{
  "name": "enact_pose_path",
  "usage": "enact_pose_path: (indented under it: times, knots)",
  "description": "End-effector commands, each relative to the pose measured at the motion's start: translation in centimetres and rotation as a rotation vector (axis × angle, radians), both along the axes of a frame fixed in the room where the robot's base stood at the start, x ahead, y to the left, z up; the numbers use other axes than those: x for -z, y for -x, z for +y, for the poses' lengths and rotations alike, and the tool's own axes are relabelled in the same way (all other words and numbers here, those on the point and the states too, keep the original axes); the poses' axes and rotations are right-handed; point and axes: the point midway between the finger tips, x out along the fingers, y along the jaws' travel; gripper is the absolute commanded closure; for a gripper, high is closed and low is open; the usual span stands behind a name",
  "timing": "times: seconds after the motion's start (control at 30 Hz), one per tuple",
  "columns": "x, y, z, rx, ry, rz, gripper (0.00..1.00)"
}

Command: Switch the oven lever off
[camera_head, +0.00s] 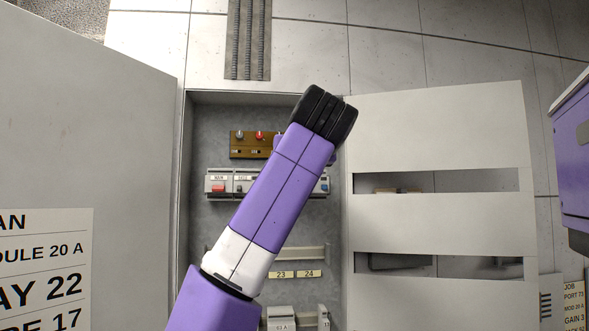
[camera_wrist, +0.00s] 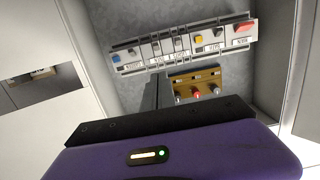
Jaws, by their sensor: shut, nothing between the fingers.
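A row of labelled switches (camera_wrist: 183,47) runs along a rail in the open cabinet in the wrist view. It has a red lever at its right end, grey levers in the middle and a blue one at its left end. The labels are too small to read surely, so I cannot tell which lever is the oven's. In the head view my arm covers the middle of this row (camera_head: 218,184). My gripper (camera_wrist: 157,84) is shut and empty, its dark fingers pointing toward the row, just below it in the wrist view. Contact with a lever cannot be made out.
A brown panel (camera_wrist: 181,82) with several knobs sits beside the switch row. The cabinet's open right door (camera_head: 440,130) has two slots, and a grey panel (camera_head: 85,120) stands at left. Another rail with labels 23 and 24 (camera_head: 309,274) lies lower in the cabinet.

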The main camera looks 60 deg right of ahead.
Motion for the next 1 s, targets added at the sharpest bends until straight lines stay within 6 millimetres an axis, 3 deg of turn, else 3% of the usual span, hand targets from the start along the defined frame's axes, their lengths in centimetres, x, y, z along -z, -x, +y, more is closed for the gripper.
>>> enact_pose_path:
  times: [0.1,0.33,1.0]
  knots:
    - [0.8,1.3,1.7,-0.002,0.001,-0.001,1.0]
    - [1.2,2.8,3.3,-0.001,0.0,0.001,1.0]
    - [1.2,3.0,3.6,-0.001,0.0,0.001,1.0]
